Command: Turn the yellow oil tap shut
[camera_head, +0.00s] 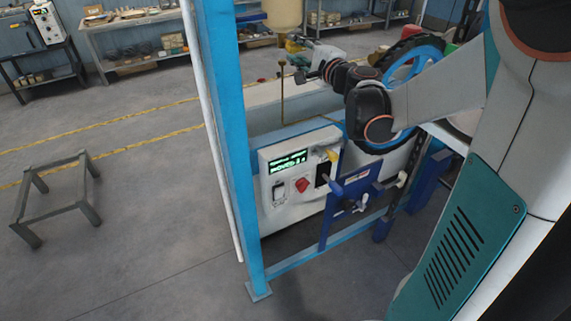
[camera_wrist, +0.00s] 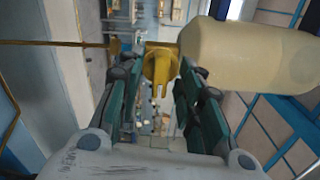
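The yellow oil tap (camera_wrist: 160,66) shows in the wrist view, below a pale cream oil bottle (camera_wrist: 245,56) and in line with a thin brass pipe (camera_wrist: 50,43). Its forked handle points toward me. My gripper (camera_wrist: 157,82) is open, with one teal-padded finger on each side of the tap's handle. Gaps show between handle and pads; I cannot tell how deep the handle sits between them. In the head view my gripper (camera_head: 301,62) is just below the bottle (camera_head: 283,13), and the tap is small and mostly hidden there.
A blue post (camera_head: 225,130) stands left of the arm. Below are a control panel (camera_head: 278,190) with a red switch and a blue bracket (camera_head: 350,200). A blue wheel (camera_head: 415,62) is behind my arm. A low metal stand (camera_head: 52,190) is on the open floor.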

